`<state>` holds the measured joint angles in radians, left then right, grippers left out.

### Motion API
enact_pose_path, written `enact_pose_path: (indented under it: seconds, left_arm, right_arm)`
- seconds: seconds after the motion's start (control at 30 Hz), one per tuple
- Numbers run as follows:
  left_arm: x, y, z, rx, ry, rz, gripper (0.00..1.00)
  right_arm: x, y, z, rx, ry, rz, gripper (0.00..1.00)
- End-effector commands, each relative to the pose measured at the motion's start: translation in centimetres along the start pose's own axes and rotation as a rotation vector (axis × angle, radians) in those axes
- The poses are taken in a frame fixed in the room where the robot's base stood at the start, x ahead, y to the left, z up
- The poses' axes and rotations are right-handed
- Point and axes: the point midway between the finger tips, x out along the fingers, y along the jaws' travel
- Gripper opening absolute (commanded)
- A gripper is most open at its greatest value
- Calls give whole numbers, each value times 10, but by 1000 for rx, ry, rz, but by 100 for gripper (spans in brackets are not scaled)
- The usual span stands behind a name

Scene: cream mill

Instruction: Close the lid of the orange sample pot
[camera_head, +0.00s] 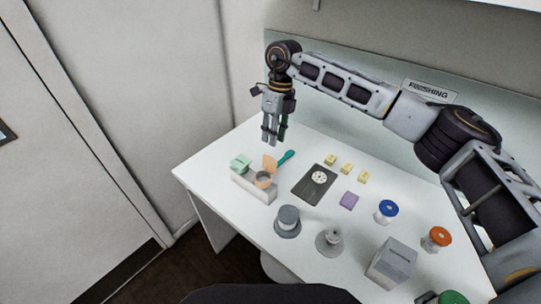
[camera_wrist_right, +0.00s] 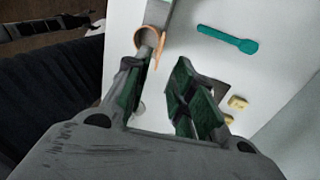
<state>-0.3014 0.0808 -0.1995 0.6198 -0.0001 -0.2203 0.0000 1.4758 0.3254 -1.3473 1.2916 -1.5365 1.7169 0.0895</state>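The orange sample pot (camera_head: 263,181) sits in a pale block (camera_head: 246,187) at the left of the table. Its orange lid (camera_head: 269,164) stands raised at the pot's back edge, so the pot is open. My right gripper (camera_head: 272,140) hangs fingers down above and behind the pot, apart from it. In the right wrist view its two green-padded fingers (camera_wrist_right: 160,88) are spread with nothing between them. The pot's orange parts (camera_wrist_right: 154,40) show just beyond the fingertips there; the lid and rim are hard to tell apart. My left gripper is not in view.
A mint-green block (camera_head: 240,162) is beside the pot, and a teal spatula (camera_head: 286,157) lies behind it. A dark mat (camera_head: 306,191), yellow blocks (camera_head: 347,168), a grey pot (camera_head: 288,217) and blue-topped (camera_head: 388,208) and orange-topped (camera_head: 440,236) spools stand to the right.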

Motion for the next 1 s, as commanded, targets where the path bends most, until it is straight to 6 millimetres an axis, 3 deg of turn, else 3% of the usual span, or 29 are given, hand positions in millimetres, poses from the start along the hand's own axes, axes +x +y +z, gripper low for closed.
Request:
enact_pose_path:
  seconds: [0.6, 1.0]
  left_arm:
    - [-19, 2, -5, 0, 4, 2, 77]
    - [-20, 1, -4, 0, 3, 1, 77]
  right_arm:
    - [76, 0, 0, 0, 1, 1, 25]
    - [88, 0, 0, 0, 0, 0, 25]
